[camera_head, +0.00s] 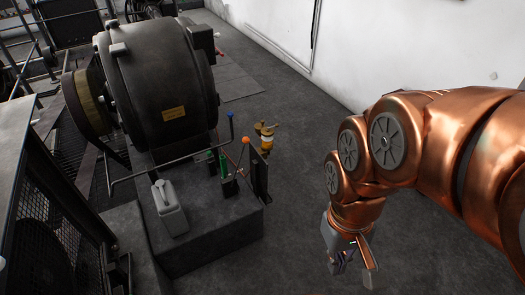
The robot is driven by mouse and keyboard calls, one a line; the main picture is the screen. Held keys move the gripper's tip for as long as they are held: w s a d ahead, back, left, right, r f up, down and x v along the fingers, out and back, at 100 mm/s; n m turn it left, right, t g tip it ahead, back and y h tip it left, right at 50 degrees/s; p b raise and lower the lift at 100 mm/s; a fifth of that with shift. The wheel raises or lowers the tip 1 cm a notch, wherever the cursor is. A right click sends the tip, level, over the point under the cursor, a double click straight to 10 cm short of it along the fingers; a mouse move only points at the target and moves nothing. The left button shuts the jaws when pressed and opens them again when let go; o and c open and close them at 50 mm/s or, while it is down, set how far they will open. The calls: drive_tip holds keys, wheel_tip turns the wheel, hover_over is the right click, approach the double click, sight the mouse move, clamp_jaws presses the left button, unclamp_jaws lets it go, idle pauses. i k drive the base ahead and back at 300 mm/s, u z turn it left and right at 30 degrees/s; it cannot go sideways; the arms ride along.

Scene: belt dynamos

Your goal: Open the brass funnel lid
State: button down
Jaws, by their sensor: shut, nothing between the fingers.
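A small brass-yellow fitting (266,141), which looks like the brass funnel, stands just behind the right end of the dark machine plinth. Its top, with darker brass parts, is too small to tell whether a lid is open or shut. My gripper (352,264) hangs at the lower right, below my copper-coloured arm. It is shut and empty, well to the right of the brass fitting and nearer to me, apart from it.
A large dark dynamo (165,85) sits on the plinth (215,240). Grey floor (300,215) is clear between plinth and arm.

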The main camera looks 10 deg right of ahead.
sight(258, 126)
drive_tip(key=u, duration=0.7)
drive_tip(key=i, duration=1.5)
drive_tip(key=z, duration=0.35)
